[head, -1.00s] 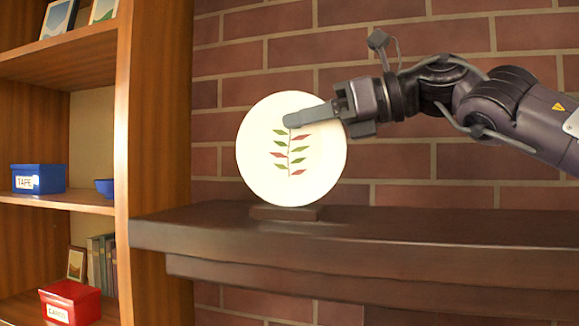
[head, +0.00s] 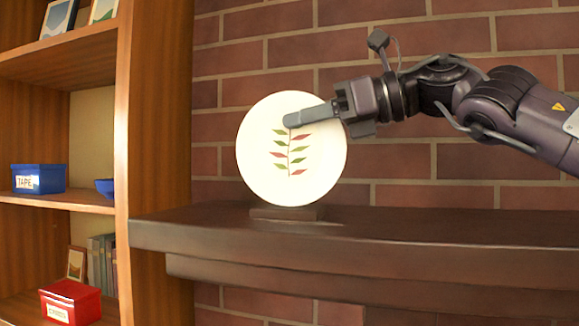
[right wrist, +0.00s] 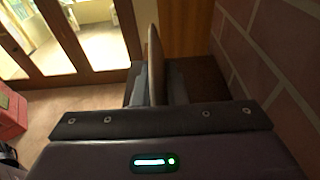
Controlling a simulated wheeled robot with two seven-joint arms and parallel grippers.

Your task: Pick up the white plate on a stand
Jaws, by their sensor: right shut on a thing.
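The white plate (head: 262,150), with a red and green leaf pattern, stands upright on a small dark stand (head: 287,213) on the dark wooden mantel. My right gripper (head: 308,115) comes in from the right and is shut on the plate's upper right part. One finger lies across the plate's front face; the other is hidden behind it. In the right wrist view the plate (right wrist: 154,62) shows edge-on between the two fingers. My left gripper is not in view.
The mantel shelf (head: 430,225) runs to the right, clear beyond the plate. A brick wall (head: 420,160) is close behind. A wooden bookcase (head: 155,120) stands at left, holding a blue box (head: 38,178), a red box (head: 70,302), pictures and books.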

